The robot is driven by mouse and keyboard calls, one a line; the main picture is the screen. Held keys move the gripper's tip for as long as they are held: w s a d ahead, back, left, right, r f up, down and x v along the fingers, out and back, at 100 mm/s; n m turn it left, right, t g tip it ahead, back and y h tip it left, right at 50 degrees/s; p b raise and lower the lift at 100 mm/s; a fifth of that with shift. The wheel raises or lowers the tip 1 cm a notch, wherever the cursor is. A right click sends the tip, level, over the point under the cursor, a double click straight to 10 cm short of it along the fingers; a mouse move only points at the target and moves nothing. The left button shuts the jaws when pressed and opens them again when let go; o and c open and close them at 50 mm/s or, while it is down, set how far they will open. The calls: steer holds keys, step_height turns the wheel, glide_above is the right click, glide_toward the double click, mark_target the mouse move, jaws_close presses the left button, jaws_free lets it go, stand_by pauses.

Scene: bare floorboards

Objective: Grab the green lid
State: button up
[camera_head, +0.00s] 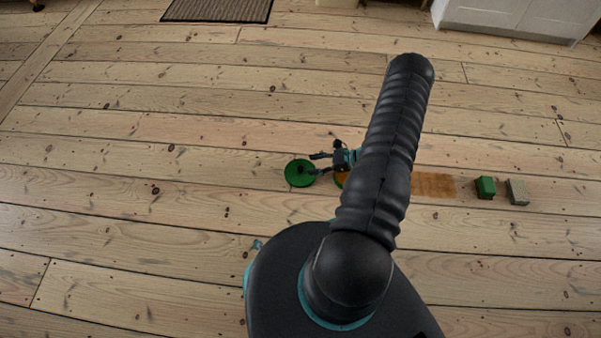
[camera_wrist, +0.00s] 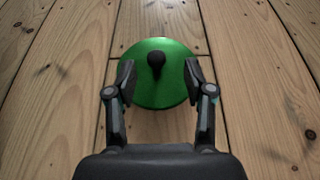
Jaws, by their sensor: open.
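The green lid (camera_head: 297,177) is a round disc with a black knob, lying on the floorboards left of my gripper in the head view. In the wrist view the green lid (camera_wrist: 158,92) is straight ahead, its black knob (camera_wrist: 156,63) standing up near the middle. My gripper (camera_wrist: 158,78) is open, with one finger on each side of the knob and both tips over or beside the lid's edges. I cannot tell whether they touch it. In the head view my gripper (camera_head: 313,164) reaches leftward to the lid.
An orange item (camera_head: 341,179) is partly hidden behind my arm. A brown wooden patch (camera_head: 434,186), a green block (camera_head: 485,187) and a grey-beige block (camera_head: 517,192) lie to the right. A dark mat (camera_head: 218,10) and a white cabinet (camera_head: 510,18) are at the back. The left floor is clear.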

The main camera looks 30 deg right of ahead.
mark_target(301, 168)
steer(key=shift+s+f+b+x, duration=0.1)
steer(key=shift+s+b+x, duration=0.05)
steer(key=shift+x, duration=1.35)
steer(key=shift+s+f+b+x, duration=0.15)
steer(key=shift+x, duration=1.4)
jaws_close()
